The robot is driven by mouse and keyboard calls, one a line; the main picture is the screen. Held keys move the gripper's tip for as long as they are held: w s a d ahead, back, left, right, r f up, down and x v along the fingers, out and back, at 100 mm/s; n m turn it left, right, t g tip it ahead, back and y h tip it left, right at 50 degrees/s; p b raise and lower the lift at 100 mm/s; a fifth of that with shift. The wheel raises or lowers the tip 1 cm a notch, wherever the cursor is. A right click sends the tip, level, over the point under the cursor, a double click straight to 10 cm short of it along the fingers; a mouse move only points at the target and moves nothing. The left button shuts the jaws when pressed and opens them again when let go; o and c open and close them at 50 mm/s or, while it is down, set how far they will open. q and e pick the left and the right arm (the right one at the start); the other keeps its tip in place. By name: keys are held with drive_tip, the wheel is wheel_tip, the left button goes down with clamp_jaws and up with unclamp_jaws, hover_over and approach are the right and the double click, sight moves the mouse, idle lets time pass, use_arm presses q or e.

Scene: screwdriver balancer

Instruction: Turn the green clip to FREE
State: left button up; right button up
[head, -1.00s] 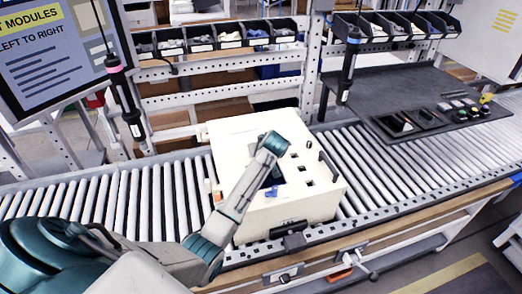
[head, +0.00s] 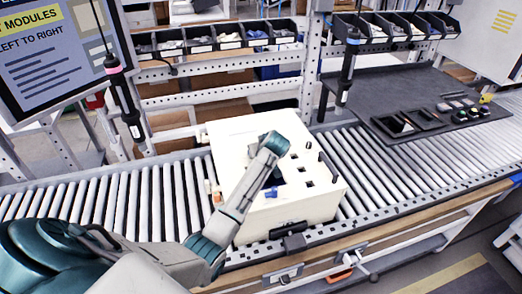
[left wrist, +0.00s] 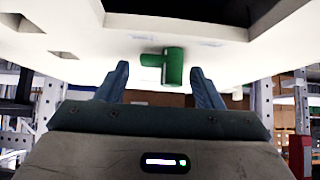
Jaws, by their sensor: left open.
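The green clip (left wrist: 172,66) shows in the left wrist view as a short round barrel with a stub pointing left, against the white box (left wrist: 270,60). My left gripper (left wrist: 160,72) is open, one finger on each side of the clip, with gaps visible on both sides. In the head view, my left arm reaches over the white box (head: 240,128) on the roller conveyor; its forearm hides part of the box, and I cannot make out the green clip there. I cannot read any marking by the clip. My right gripper is not in view.
A screwdriver with a pink ring (head: 125,100) hangs left of the box, another with a blue ring (head: 349,68) hangs behind right. A dark mat (head: 400,85) with small trays lies at right. Part bins (head: 215,40) line the back. Conveyor rollers (head: 130,195) left of the box are clear.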

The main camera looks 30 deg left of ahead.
use_arm(q)
drive_tip(key=shift+s+d+r, duration=0.2)
drive_tip(key=shift+d+r, duration=0.1)
drive_tip(key=shift+d, duration=0.05)
drive_tip(key=b+v, duration=0.3)
drive_tip(key=v, duration=0.6)
drive_tip(key=shift+s+r, duration=0.25)
drive_tip(key=shift+r, duration=0.05)
drive_tip(key=shift+d, duration=0.15)
